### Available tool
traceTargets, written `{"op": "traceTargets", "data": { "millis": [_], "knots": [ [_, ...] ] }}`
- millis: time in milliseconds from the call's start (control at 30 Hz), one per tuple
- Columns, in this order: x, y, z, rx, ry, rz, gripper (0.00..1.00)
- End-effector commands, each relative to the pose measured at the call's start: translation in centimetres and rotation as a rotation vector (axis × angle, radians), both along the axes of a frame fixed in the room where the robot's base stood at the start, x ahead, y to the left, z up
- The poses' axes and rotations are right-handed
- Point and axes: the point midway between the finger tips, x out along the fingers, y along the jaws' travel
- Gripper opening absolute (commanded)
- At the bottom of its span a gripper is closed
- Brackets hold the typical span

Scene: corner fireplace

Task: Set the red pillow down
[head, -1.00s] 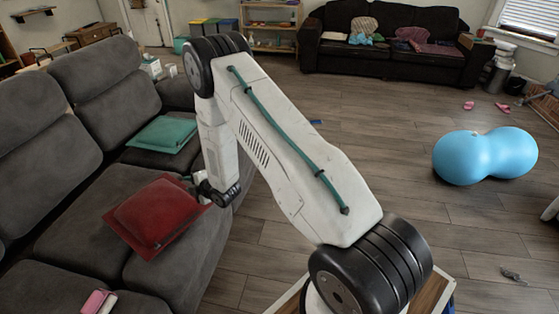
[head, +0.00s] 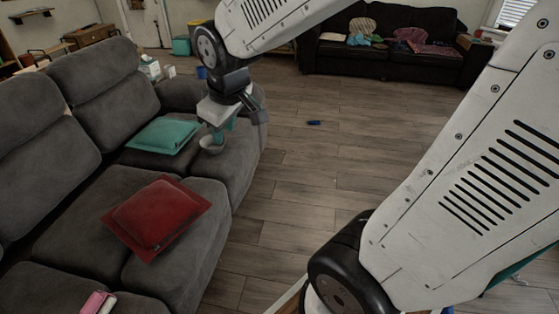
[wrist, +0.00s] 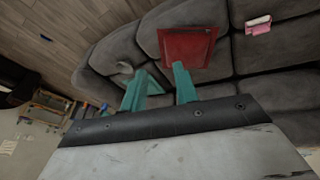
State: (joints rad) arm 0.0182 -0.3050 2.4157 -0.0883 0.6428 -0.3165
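The red pillow (head: 157,214) lies flat on the seat of the grey sofa (head: 75,190). It also shows in the wrist view (wrist: 186,46), beyond my fingertips. My gripper (head: 224,128) is up over the far end of the sofa, beyond the red pillow and apart from it. In the wrist view its two teal fingers (wrist: 160,68) are spread with nothing held between them. The whole red pillow shows in the head view, with no finger touching it.
A teal pillow (head: 163,134) and a grey bowl (head: 212,144) are on the sofa near my gripper. A pink item (head: 98,303) lies at the near end. The wooden floor (head: 300,165) right of the sofa is mostly clear, with a small blue object (head: 314,122).

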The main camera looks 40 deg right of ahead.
Motion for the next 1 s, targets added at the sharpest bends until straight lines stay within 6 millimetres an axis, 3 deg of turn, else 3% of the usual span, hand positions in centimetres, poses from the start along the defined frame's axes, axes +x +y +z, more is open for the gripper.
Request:
{"op": "traceTargets", "data": {
  "millis": [33, 200, 300, 400, 567, 1000],
  "knots": [
    [-2.9, 0.2, 1.2, 0.025, 0.024, -0.05, 0.3],
    [-11.8, 1.0, 2.7, 0.097, 0.144, -0.213, 0.3],
    [-15.6, 1.4, 3.0, 0.125, 0.199, -0.281, 0.3],
    [-18.1, 1.6, 3.2, 0.141, 0.237, -0.325, 0.3],
    [-19.4, 1.7, 3.2, 0.148, 0.26, -0.349, 0.3],
    [-19.3, 1.7, 3.2, 0.147, 0.26, -0.348, 0.3]
  ]
}}
